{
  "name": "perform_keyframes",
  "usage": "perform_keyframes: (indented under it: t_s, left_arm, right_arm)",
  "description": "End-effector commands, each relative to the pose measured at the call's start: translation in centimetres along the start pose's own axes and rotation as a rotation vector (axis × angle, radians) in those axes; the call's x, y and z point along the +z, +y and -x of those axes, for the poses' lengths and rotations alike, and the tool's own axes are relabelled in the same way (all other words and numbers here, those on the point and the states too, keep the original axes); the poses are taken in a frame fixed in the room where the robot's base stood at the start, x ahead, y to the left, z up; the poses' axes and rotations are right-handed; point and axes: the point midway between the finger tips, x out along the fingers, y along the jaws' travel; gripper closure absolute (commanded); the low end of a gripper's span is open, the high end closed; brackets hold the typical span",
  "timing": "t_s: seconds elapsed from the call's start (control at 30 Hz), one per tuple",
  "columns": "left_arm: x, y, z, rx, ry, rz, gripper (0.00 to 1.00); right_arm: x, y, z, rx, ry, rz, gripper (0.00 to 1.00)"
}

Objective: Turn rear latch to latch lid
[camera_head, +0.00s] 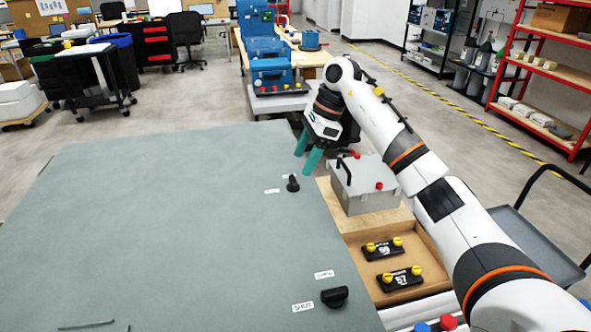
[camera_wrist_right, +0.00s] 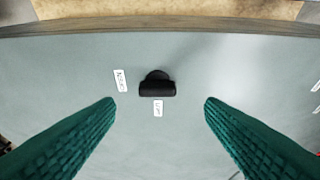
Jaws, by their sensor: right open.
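The large grey-green lid (camera_head: 150,220) fills the lower left of the head view. The rear latch (camera_head: 293,184), a small black knob, is at the lid's far right edge. The other black latch (camera_head: 335,297) is nearer. My right gripper (camera_head: 302,165) is open, its teal fingers pointing down just beyond the rear latch. In the right wrist view, a black latch (camera_wrist_right: 157,88) shows between and ahead of the open fingertips (camera_wrist_right: 159,101), not visibly touched. Its bar lies left to right, with one white label to its left and another below. My left gripper is out of view.
A grey box (camera_head: 362,188) with a handle and red knobs stands right of the lid. A wooden tray (camera_head: 432,250) nearer holds two black parts with yellow knobs. My right arm passes over this side. The lid's middle is clear.

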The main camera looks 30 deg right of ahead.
Motion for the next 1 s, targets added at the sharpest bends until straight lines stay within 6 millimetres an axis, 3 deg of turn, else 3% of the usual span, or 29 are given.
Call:
perform_keyframes:
  t_s: [0.1,0.3,0.7,1.0]
  left_arm:
    - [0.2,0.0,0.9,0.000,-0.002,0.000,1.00]
    - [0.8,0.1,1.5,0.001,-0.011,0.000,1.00]
    - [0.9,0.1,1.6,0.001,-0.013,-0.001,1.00]
    - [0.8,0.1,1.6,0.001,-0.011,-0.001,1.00]
  right_arm:
    - [-0.1,-0.1,-2.2,-0.004,0.000,0.001,0.36]
    - [-0.1,0.0,-4.8,-0.002,0.001,0.000,0.36]
    - [0.0,0.0,-5.7,0.001,0.000,0.001,0.36]
    - [0.0,0.0,-5.7,0.001,0.000,0.000,0.81]
